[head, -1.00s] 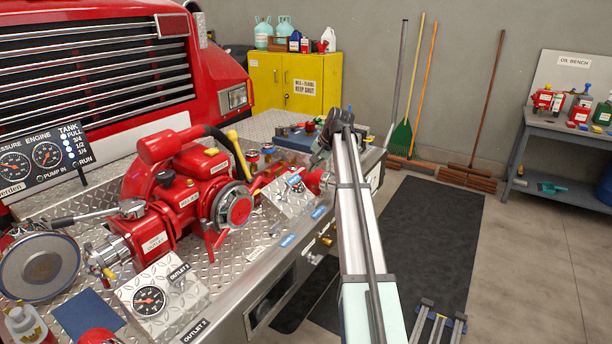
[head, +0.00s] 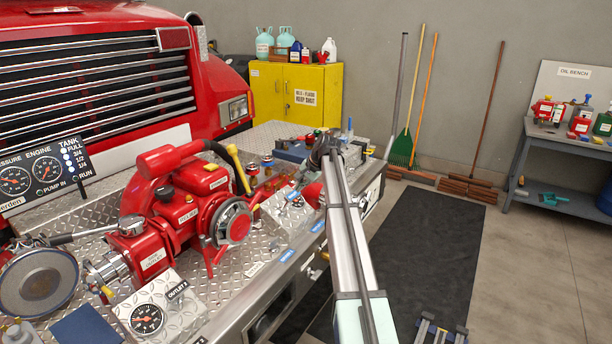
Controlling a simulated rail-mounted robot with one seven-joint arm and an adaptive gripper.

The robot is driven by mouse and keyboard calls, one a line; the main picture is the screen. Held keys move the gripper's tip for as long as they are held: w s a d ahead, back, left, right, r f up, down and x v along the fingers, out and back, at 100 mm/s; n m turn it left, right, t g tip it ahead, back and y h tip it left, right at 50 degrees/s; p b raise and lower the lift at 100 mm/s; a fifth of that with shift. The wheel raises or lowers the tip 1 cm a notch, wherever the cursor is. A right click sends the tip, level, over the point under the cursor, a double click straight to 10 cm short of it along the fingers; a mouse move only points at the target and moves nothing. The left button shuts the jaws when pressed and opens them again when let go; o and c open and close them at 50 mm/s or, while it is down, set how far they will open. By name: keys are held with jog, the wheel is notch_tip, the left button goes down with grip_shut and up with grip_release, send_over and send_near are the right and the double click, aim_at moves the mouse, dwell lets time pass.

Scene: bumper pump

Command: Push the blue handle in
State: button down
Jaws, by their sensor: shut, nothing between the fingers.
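A small blue handle (head: 292,195) shows on the sloped metal panel (head: 294,213) to the right of the red pump (head: 190,205). At this size I cannot tell how far it stands out. My gripper (head: 319,160) is the dark end of my arm, above the bumper just to the right of and behind the handle in the picture. It is shut with nothing in it. Its fingertips are small and partly lost against the red parts behind, and I cannot tell whether they touch anything.
The diamond-plate bumper (head: 90,222) also bears a gauge plate (head: 170,305) and several small fittings. Another small blue upright part (head: 350,126) stands at its far end. A yellow cabinet (head: 325,80) is behind.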

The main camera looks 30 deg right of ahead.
aim_at(294, 195)
jog(key=shift+p+x, duration=0.35)
jog(key=shift+x, duration=1.3)
jog(key=b+x, duration=0.2)
jog(key=x, duration=0.5)
jog(key=shift+w+a+f, duration=0.1)
jog(key=shift+f, duration=0.1)
